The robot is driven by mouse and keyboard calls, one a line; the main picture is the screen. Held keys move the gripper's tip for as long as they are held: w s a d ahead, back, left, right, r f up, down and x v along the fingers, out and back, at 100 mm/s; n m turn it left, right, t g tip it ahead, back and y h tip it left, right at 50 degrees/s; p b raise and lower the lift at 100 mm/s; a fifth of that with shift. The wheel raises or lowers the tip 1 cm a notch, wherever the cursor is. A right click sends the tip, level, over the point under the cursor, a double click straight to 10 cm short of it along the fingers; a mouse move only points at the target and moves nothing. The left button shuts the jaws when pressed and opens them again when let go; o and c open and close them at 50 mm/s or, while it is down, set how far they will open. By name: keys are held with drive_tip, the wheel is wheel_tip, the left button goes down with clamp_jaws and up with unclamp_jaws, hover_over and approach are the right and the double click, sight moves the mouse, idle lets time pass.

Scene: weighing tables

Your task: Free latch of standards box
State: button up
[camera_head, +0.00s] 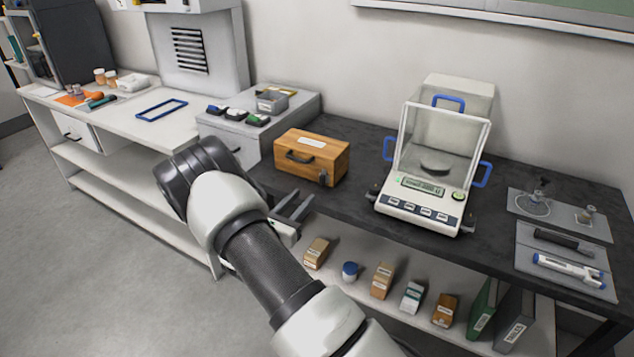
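The standards box is most likely the wooden box (312,158) on the dark bench top, left of the balance. It has a dark handle (299,157) on its front, a pale label on its lid, and a dark latch (323,178) low near its front right corner. The lid looks closed. My gripper (299,204) is in front of the box and below it in the picture, at the bench's front edge. Its two grey fingers are spread apart with nothing between them. They appear apart from the latch.
A balance (432,165) with a clear shield and blue handles stands right of the box. Grey mats (561,213) with small tools lie at the far right. A grey drawer unit (232,135) stands left of the box. Small boxes and binders fill the lower shelf (335,284).

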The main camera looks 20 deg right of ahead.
sight(320, 178)
drive_tip(key=x, duration=1)
clamp_jaws()
